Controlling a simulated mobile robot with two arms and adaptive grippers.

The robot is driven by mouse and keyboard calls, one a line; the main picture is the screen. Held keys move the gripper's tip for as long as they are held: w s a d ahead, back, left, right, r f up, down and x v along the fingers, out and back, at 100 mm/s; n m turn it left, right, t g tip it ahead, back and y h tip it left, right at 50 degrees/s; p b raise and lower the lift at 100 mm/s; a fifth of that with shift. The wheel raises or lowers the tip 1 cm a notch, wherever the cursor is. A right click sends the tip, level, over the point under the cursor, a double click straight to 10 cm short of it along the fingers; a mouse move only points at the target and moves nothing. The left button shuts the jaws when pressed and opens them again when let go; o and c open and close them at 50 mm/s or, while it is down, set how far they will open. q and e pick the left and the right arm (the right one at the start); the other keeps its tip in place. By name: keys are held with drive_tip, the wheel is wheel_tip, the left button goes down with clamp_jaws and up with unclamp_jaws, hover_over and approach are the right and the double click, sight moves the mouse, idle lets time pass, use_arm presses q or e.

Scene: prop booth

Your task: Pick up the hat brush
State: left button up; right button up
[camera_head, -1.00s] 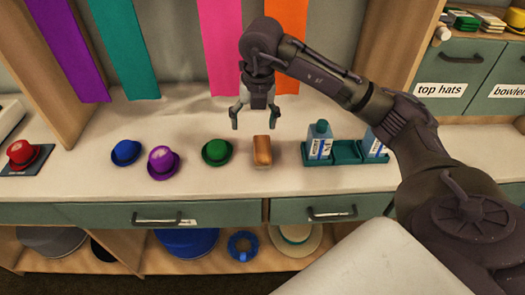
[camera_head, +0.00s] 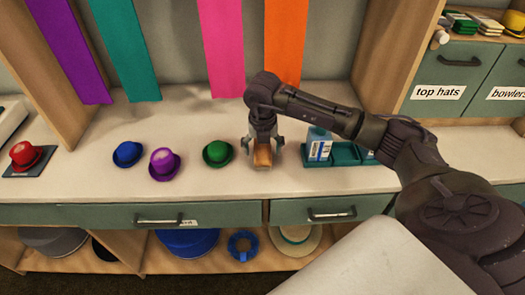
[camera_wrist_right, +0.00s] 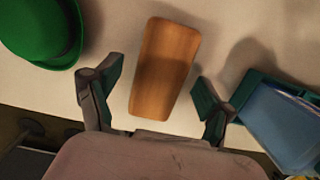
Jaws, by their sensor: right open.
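The hat brush (camera_head: 262,157) is a small block with a brown wooden top, lying on the white counter between the green hat and the teal tray. It also shows in the right wrist view (camera_wrist_right: 164,68). My right gripper (camera_head: 265,150) is low over the brush from above, one finger on each side. In the right wrist view the right gripper (camera_wrist_right: 155,100) is open, with a visible gap between each finger and the brush. The head view partly hides the brush behind the gripper. My left gripper is not in view.
A green hat (camera_head: 218,153) stands just left of the brush, then a purple hat (camera_head: 164,164) and a blue hat (camera_head: 128,153). A teal tray (camera_head: 345,154) with a carton (camera_head: 319,146) is close on the right. A red hat (camera_head: 24,155) sits far left.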

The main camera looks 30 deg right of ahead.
sight(263, 149)
drive_tip(key=shift+w+f, duration=0.1)
drive_tip(key=shift+f, duration=0.6)
drive_tip(key=c, duration=1.3)
drive_tip(key=shift+r, duration=0.15)
wheel_tip(263, 149, up, 10)
drive_tip(key=shift+f+b, duration=0.1)
drive_tip(key=shift+b, duration=0.35)
drive_tip(key=o, duration=0.5)
drive_tip(key=c, duration=0.3)
